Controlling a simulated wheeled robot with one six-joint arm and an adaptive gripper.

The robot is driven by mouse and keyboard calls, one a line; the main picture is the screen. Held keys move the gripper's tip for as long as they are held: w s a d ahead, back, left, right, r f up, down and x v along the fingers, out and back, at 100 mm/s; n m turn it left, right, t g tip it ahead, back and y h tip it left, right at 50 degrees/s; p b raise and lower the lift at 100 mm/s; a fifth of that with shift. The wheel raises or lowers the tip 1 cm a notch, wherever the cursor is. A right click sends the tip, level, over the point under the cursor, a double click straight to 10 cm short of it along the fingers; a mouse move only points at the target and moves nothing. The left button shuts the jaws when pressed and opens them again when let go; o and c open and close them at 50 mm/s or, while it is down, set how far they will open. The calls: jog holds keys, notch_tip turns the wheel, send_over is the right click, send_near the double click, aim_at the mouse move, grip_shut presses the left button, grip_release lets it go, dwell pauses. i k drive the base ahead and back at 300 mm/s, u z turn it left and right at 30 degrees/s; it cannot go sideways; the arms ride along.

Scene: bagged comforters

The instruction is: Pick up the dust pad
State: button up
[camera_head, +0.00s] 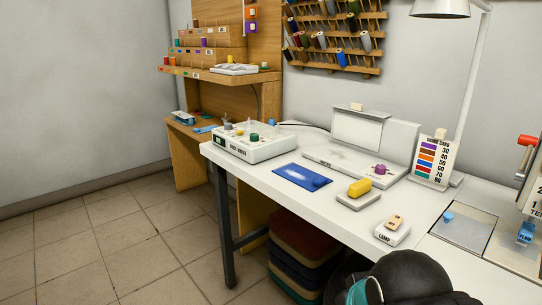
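No label in view reads dust pad. A flat blue mat (293,175) lies on the white table, with a pale dusty smear on it and a small rounded blue piece (320,182) at its right end. This may be the dust pad, but I cannot tell for certain. To its right, a yellow rounded block (360,187) rests on a light grey base (357,202).
A white control box (252,147) stands left of the mat. A white panelled device (345,160) is behind it, a colour chart (435,162) and lamp switch (392,234) to the right. Stacked cushions (298,255) sit underneath. Floor (110,245) at left is clear.

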aim_at(360, 194)
jog(key=u, duration=1.65)
jog(key=i, duration=1.35)
jog(key=z, duration=2.9)
